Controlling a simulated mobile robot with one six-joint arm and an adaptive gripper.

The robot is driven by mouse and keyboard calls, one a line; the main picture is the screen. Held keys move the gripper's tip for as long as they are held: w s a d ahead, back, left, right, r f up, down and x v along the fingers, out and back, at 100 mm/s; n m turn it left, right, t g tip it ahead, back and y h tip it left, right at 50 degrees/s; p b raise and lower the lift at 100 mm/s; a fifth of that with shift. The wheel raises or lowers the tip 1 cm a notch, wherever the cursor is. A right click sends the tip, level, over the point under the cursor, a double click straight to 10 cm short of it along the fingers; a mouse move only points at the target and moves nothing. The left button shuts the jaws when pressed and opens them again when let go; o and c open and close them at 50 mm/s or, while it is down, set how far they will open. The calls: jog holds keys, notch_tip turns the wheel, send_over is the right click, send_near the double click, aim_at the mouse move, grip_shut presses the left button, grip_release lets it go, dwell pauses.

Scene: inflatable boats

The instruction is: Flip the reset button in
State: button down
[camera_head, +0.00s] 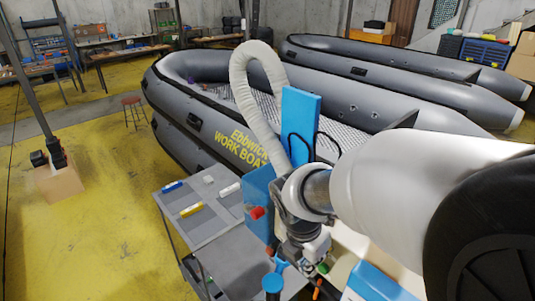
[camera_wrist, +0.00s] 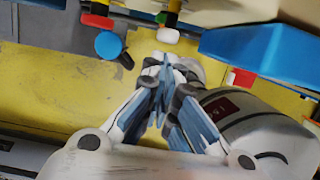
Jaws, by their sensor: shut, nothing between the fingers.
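My gripper (camera_head: 303,262) is low beside a blue upright machine (camera_head: 301,112) in the head view. In the wrist view its fingers (camera_wrist: 166,68) are together with nothing between them. A round blue knob (camera_wrist: 109,44) is to the left, by a red part (camera_wrist: 97,21). A red block (camera_wrist: 243,78) is at the right. A red part (camera_head: 258,212) shows on the machine in the head view. I cannot tell which is the reset button.
A grey table (camera_head: 222,206) with small coloured items stands left of my arm. A large grey inflatable boat (camera_head: 190,95) lies behind, with another (camera_head: 400,62) farther back. A ribbed white hose (camera_head: 246,95) arches beside the machine. The yellow floor at left is mostly open.

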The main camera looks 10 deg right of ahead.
jog(key=shift+w+d, duration=0.15)
jog(key=shift+w+d+r+p, duration=0.1)
jog(key=shift+w+d+p, duration=0.55)
jog(key=shift+d, duration=0.25)
jog(key=shift+a, duration=0.15)
